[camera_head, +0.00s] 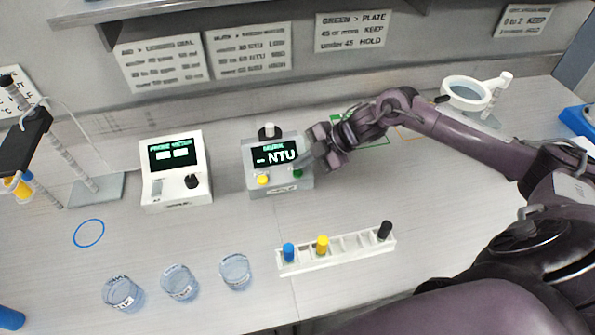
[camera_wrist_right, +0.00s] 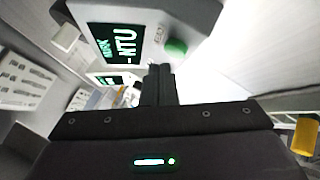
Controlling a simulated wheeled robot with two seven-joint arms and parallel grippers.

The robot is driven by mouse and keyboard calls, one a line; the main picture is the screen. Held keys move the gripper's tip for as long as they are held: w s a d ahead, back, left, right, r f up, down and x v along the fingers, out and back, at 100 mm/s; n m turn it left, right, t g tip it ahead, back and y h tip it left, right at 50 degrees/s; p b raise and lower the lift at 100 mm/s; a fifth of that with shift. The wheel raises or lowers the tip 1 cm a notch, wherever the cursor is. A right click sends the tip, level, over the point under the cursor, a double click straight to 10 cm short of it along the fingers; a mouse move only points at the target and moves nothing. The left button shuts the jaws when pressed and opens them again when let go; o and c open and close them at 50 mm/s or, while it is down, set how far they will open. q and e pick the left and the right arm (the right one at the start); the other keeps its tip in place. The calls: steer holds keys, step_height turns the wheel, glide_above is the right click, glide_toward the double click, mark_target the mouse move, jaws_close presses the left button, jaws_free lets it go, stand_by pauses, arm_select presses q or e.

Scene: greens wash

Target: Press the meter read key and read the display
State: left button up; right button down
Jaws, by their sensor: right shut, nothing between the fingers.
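The meter (camera_head: 262,184) is a grey box on the bench with a dark display (camera_head: 274,154) showing "-- NTU" in light characters. A yellow key (camera_head: 263,180) is at its lower left front, and a green key (camera_head: 297,173) at its lower right. My right gripper (camera_head: 306,164) is at the meter's right side, close to the green key. In the right wrist view the shut, empty fingers (camera_wrist_right: 158,82) are just below the green key (camera_wrist_right: 176,47), with a gap showing between them. The small label beside that key is too blurred to read. My left gripper is out of view.
Left of the meter stands a white device (camera_head: 176,190) with a green-lettered display. In front are several clear cups (camera_head: 180,283) and a white rack (camera_head: 345,252) with blue, yellow and black caps. A magnifier-like stand (camera_head: 467,93) is at the back right. Bench between is clear.

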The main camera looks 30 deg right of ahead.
mark_target(302, 172)
steer(key=shift+f, duration=0.15)
stand_by(0.7)
steer(key=shift+f, duration=0.3)
steer(key=shift+f+b, duration=0.5)
steer(key=shift+b, duration=0.1)
stand_by(0.5)
steer(key=shift+s+r, duration=0.1)
steer(key=shift+r+p, duration=0.75)
steer(key=shift+r, duration=0.05)
step_height(302, 172, up, 5)
steer(key=p, duration=0.4)
steer(key=shift+r, duration=0.1)
stand_by(0.4)
